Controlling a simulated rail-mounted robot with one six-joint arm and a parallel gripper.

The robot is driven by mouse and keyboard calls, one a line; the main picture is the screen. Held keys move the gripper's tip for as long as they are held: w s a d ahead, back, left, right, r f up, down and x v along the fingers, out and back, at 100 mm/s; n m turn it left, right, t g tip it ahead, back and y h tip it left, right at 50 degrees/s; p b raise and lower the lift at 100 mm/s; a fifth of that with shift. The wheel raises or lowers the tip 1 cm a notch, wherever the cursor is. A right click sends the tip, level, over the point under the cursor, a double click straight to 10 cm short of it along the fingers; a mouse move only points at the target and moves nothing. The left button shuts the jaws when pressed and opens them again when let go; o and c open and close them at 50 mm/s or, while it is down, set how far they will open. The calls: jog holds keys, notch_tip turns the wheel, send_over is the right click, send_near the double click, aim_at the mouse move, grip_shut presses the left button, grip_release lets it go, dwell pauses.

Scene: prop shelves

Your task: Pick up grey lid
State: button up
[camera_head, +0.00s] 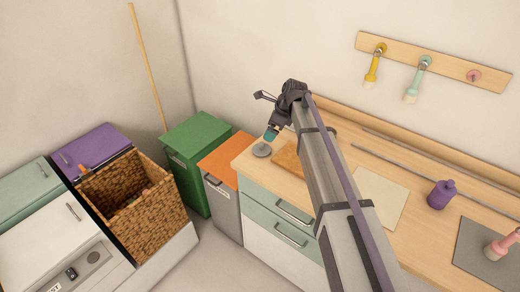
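A round grey lid (261,150) lies on the wooden counter top, near its left end. My arm reaches over the counter from the lower right, and my gripper (271,132) is just above and to the right of the lid. A small teal part shows at the gripper's tip; I cannot tell whether it is a fingertip or something else. The fingers are too small to tell open from shut, or whether they touch the lid.
An orange-brown board (287,160) lies right of the lid, partly behind my arm. A purple bottle (441,194), a cream sheet (378,197) and a grey mat (488,254) are farther right. Left of the counter stand an orange-topped bin (227,158) and a green bin (197,142).

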aim_at(263, 144)
jog(key=b+x, duration=0.4)
jog(key=x, duration=0.1)
jog(key=shift+d+f+b, duration=0.1)
jog(key=shift+f+b, duration=0.2)
jog(key=shift+b, duration=0.05)
jog(key=shift+w+a, duration=0.1)
jog(key=shift+a, duration=0.15)
jog(key=b+x, duration=0.5)
jog(key=shift+f, duration=0.25)
jog(key=shift+r+p, duration=0.3)
jog(key=c, duration=0.8)
